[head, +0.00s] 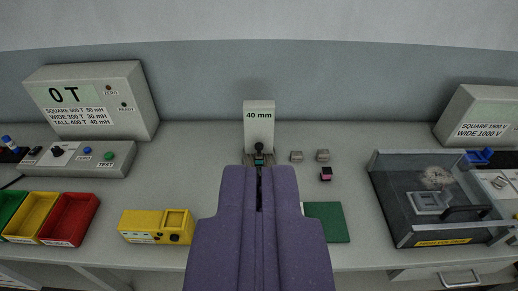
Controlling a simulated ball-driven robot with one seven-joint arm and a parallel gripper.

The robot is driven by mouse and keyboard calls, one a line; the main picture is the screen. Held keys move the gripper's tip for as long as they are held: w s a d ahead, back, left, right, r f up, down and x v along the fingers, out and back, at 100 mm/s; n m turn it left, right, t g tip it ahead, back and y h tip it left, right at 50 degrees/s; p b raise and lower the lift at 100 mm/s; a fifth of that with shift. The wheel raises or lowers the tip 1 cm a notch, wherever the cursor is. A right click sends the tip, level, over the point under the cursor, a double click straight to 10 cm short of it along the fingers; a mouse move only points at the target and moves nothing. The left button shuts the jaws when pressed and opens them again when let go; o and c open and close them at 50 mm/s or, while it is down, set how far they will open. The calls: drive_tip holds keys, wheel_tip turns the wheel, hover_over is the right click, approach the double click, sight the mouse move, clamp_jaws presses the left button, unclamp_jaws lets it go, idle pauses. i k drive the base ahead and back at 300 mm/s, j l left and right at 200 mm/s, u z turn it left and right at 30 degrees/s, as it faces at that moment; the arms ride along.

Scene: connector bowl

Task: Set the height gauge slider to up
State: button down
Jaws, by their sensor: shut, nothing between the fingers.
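The height gauge (259,120) is a pale upright block at the back middle of the bench, marked "40 mm". Its slider, with a dark round knob (259,147), sits low on the gauge front, just below the label. My purple gripper (259,172) is in the lower middle, its fingers together and empty, pointing at the gauge. The fingertips appear just below and in front of the knob; I cannot tell whether they touch. My gripper hides the gauge's base.
Small connectors (326,174) lie right of the gauge, near a green mat (326,222). A yellow box (156,226) and coloured bins (69,218) stand left. A clear-lidded high-voltage box (440,197) stands right. Bench between the gauge and left panel is clear.

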sight(258, 147)
drive_tip(key=i+l, duration=0.2)
drive_tip(key=i, duration=0.25)
drive_tip(key=i+l, duration=0.2)
drive_tip(key=i, duration=0.25)
drive_tip(key=i+l, duration=0.2)
drive_tip(key=i, duration=0.2)
